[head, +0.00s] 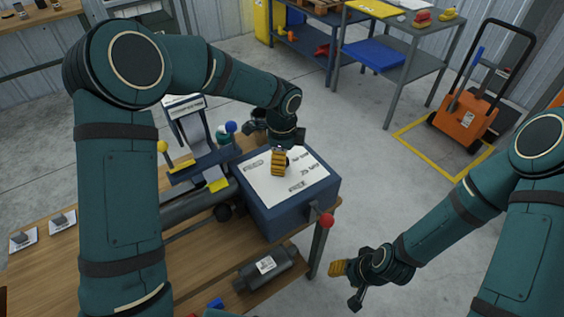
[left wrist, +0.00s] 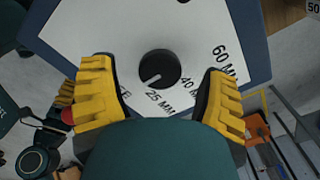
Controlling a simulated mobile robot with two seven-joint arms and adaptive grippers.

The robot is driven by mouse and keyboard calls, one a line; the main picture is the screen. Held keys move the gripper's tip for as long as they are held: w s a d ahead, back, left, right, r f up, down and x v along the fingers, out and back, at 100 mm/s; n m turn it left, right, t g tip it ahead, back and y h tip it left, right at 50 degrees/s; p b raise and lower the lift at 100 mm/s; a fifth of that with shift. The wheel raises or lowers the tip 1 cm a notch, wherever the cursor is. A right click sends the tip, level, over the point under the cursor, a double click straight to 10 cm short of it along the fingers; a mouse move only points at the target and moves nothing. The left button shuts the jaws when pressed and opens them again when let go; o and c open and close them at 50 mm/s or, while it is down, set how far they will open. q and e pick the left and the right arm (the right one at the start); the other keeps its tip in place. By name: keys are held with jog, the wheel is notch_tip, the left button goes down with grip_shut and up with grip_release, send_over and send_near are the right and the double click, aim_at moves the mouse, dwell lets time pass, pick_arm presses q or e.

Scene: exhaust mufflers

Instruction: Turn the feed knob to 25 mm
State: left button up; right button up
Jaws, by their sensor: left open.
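The feed knob (left wrist: 159,69) is a round black dial on the pale top plate (left wrist: 95,25) of a blue box (head: 262,212). Its white pointer mark faces down-left in the left wrist view, between the partly hidden label ending in "CE" and the "25 MM" label (left wrist: 160,103). The "40 MM" and "60 MM" labels lie further right. My left gripper (head: 279,162) is open over the plate, its yellow-padded fingers on either side of the knob with gaps. In the head view it largely hides the knob. My right gripper (head: 346,280) hangs away from the box; its finger opening is unclear.
A red ball-ended lever (head: 326,220) stands at the box's front right corner. A dark muffler (head: 265,270) lies on the wooden bench (head: 110,250) in front. A clamp-like fixture (head: 190,150) with yellow and blue knobs stands left. An orange cart (head: 468,115) is far right.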

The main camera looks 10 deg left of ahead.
pick_arm(q)
jog(key=shift+f, duration=0.55)
jog(key=c, duration=1.2)
jog(key=shift+c, duration=0.2)
jog(key=shift+n, duration=0.4)
jog(key=n, duration=0.3)
jog(key=shift+n, duration=2.5)
